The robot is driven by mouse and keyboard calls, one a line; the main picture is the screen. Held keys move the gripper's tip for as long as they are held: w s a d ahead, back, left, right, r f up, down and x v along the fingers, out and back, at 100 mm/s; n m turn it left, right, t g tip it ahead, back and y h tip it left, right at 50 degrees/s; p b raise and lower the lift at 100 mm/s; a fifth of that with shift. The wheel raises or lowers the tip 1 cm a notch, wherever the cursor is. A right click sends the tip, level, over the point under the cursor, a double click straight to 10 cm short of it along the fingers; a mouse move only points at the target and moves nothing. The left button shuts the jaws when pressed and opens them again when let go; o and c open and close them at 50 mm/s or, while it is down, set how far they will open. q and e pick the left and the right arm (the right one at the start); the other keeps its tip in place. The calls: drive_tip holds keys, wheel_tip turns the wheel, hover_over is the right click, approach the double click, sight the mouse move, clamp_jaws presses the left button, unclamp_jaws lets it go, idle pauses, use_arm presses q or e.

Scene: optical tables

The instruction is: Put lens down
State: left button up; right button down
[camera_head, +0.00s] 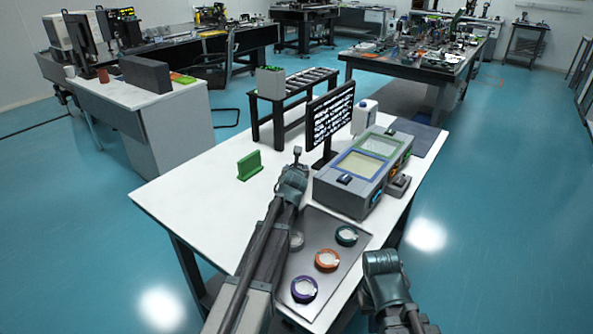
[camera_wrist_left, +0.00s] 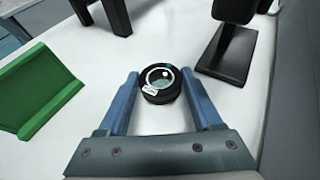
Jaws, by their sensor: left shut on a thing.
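My left gripper (camera_head: 297,157) reaches over the white table behind the tray. In the left wrist view its blue fingers (camera_wrist_left: 160,82) are shut on a black-ringed lens (camera_wrist_left: 161,94) with a clear centre, held at the fingertips. The lens appears close to the white tabletop, but I cannot tell whether it touches. In the head view the lens is too small and hidden to make out well. My right gripper (camera_head: 383,263) is near the table's right front edge, apart from the lenses; its fingers cannot be made out.
A grey tray (camera_head: 322,226) holds several ringed lenses, including green (camera_head: 346,236), orange (camera_head: 327,260) and purple (camera_head: 304,289). A green stand (camera_head: 250,165) is left of my left gripper. A monitor (camera_head: 329,118) and a grey box (camera_head: 350,197) stand right. Tabletop left is clear.

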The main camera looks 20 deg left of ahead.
use_arm(q)
drive_tip(key=o, duration=1)
drive_tip(key=shift+f, duration=0.1)
drive_tip(key=shift+c, duration=0.2)
drive_tip(key=shift+o, duration=0.7)
